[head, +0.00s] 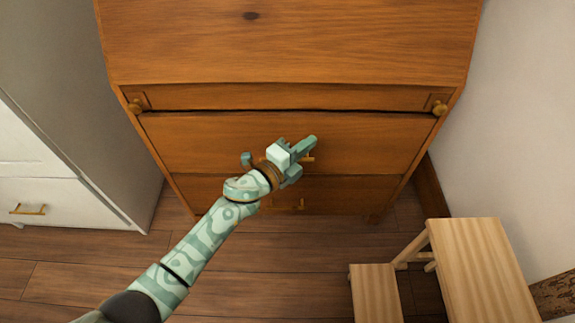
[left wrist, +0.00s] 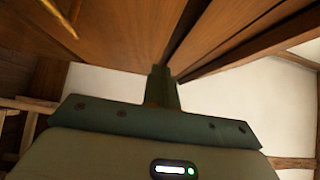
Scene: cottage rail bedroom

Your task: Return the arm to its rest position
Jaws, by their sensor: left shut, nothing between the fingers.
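My left arm reaches in from the lower left of the head view. Its gripper (head: 312,140) is shut and empty in front of the wooden dresser (head: 285,45). It covers part of the upper large drawer (head: 215,140) and most of that drawer's brass handle (head: 308,159). I cannot tell whether it touches the dresser. In the left wrist view the shut fingers (left wrist: 163,85) stand close to the dresser's wood, with a white wall behind. My right gripper is not in view.
A light wooden step stool (head: 475,265) stands at the lower right, near the white wall (head: 520,120). A white cabinet (head: 50,205) with a brass handle stands at the left. Bare plank floor (head: 260,260) lies in front of the dresser.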

